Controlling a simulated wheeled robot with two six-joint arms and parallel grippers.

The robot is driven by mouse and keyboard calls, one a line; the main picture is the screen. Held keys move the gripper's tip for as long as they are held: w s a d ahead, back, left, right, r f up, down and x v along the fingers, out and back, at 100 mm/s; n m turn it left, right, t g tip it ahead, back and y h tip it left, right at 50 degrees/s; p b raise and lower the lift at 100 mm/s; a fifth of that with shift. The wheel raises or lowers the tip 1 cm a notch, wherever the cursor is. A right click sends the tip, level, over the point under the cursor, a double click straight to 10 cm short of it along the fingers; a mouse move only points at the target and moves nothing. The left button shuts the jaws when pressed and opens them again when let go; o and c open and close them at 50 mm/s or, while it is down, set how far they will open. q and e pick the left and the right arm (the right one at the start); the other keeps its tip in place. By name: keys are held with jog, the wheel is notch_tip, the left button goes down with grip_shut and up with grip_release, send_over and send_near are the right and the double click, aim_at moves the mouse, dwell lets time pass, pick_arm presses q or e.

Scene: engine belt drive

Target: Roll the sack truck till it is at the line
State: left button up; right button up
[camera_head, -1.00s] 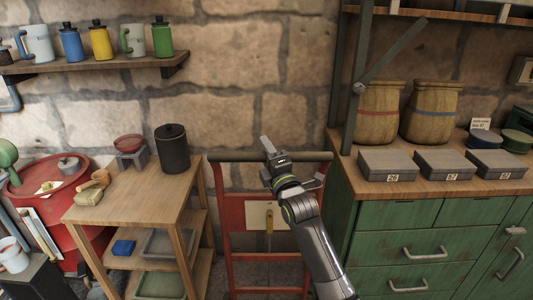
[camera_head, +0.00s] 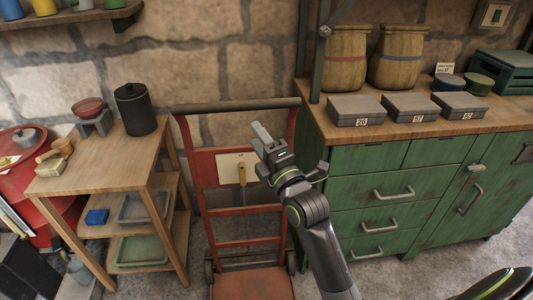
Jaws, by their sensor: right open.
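The sack truck (camera_head: 205,178) is a red upright frame with a dark crossbar handle (camera_head: 235,106) on top. It stands against the stone wall between the wooden side table and the green cabinet. Its wheels and red toe plate (camera_head: 252,284) show on the floor below. A pale plate with a yellow-handled tool sits on its upper part. My right gripper (camera_head: 290,150) is open and empty, in front of the truck's right side in the picture, below the handle. It hides part of the frame; I cannot tell if it touches. My left gripper is out of view. No floor line shows.
The wooden side table (camera_head: 110,160) with a black canister (camera_head: 134,109) stands close on the left. The green cabinet (camera_head: 385,155) with grey boxes and barrels stands close on the right. Grey floor (camera_head: 400,277) is bare in front of the cabinet.

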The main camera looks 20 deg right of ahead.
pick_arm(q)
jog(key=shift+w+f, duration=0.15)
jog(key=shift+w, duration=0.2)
pick_arm(e)
jog(key=shift+v, duration=1.65)
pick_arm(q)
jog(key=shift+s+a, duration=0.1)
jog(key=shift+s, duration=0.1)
